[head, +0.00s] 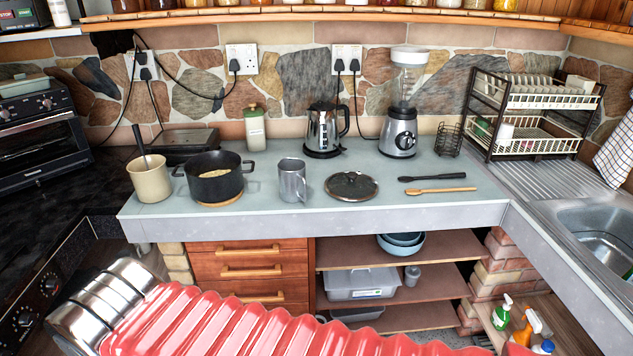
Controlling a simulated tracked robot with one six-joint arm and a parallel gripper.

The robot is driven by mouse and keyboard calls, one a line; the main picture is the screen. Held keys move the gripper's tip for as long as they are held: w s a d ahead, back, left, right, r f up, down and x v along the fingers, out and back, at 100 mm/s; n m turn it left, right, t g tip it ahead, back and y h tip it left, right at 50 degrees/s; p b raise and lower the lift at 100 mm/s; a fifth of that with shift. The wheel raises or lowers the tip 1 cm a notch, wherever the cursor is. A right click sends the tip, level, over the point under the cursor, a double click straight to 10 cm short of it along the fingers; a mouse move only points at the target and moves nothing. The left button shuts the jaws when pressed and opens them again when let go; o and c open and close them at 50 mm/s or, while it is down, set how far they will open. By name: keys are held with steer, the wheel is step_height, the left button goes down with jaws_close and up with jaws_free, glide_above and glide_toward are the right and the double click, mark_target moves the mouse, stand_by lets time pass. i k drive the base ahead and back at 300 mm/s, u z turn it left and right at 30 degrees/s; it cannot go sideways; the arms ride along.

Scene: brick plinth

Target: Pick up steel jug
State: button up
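The steel jug (292,180) stands upright on the pale worktop (262,215), close to its front edge. It is a plain grey metal cylinder, and its handle is on the right side, turned partly toward me. It is between a black pot and a glass lid, apart from both. My gripper is not in view. My red ribbed arm sleeve with a metal end crosses the bottom of the head view, below the worktop.
The black pot (215,184) is left of the jug, the lid (351,186) right. Behind are a steel kettle (323,130), a green-lidded canister (255,133) and a blender (398,133). Utensils (440,190) lie further right. An overhanging shelf (330,14) runs above.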

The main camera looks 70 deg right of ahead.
mark_target(295, 183)
steer(key=z, duration=2.05)
steer(key=k, duration=0.65)
steer(key=z, duration=0.05)
steer(key=i, duration=1)
steer(key=u, duration=0.35)
